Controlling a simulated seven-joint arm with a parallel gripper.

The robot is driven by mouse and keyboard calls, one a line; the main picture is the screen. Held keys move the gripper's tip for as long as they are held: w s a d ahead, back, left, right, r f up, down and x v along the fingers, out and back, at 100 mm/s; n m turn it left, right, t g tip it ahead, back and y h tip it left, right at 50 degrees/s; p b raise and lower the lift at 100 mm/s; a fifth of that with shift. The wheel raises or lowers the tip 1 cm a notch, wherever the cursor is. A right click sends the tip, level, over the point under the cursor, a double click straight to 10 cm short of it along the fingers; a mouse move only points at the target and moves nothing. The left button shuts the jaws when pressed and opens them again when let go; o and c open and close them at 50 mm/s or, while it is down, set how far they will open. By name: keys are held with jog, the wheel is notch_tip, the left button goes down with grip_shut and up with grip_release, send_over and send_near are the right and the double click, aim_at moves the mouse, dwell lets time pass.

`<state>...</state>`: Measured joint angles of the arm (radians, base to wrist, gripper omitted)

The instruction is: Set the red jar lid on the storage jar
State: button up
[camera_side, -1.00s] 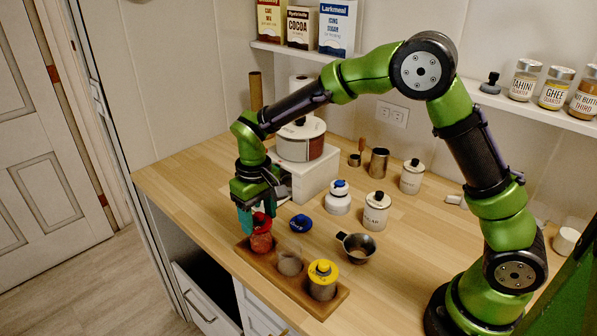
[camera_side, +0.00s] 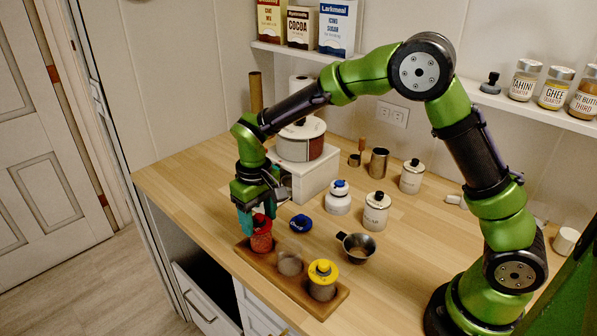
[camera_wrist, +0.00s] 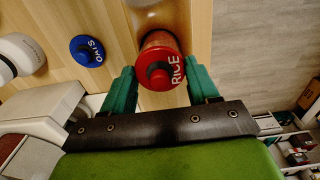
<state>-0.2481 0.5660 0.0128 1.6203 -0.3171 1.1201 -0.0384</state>
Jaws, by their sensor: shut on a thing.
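The red jar lid (camera_wrist: 163,72), marked RICE and with a round knob, is between the teal fingers of my gripper (camera_wrist: 160,80). In the side view the lid (camera_side: 262,223) is at the mouth of the storage jar (camera_side: 262,243), a clear jar with reddish contents at the left end of a wooden tray (camera_side: 306,299). The lid looks roughly level and in line with the jar, which also shows in the wrist view (camera_wrist: 158,38). I cannot tell whether the lid is fully seated. My gripper (camera_side: 259,214) is above the jar, shut on the lid.
Beside it in the tray stand an open jar (camera_side: 290,264) and a yellow-lidded jar (camera_side: 322,282). A blue lid (camera_side: 301,223) lies behind the tray. A metal cup with a handle (camera_side: 358,247) and white canisters (camera_side: 375,212) stand to the right.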

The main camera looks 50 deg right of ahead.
jog(key=shift+f, duration=0.25)
jog(key=o, duration=1.3)
jog(key=shift+r, duration=3.5)
jog(key=shift+s+d+f, duration=0.1)
jog(key=shift+s+f, duration=0.05)
jog(key=shift+s, duration=0.35)
jog(key=shift+s+f, duration=0.15)
jog(key=shift+s, duration=0.3)
jog(key=s+d+r+m+t+y, duration=0.1)
jog(key=s+d+r+m+t, duration=0.1)
jog(key=s, duration=0.7)
jog(key=s+d+r+m+t+y, duration=0.1)
jog(key=s+d+r+m+t, duration=0.1)
jog(key=s+d+r+t, duration=0.3)
jog(key=s+d+r, duration=0.1)
jog(key=s+r, duration=0.3)
jog(key=s, duration=0.1)
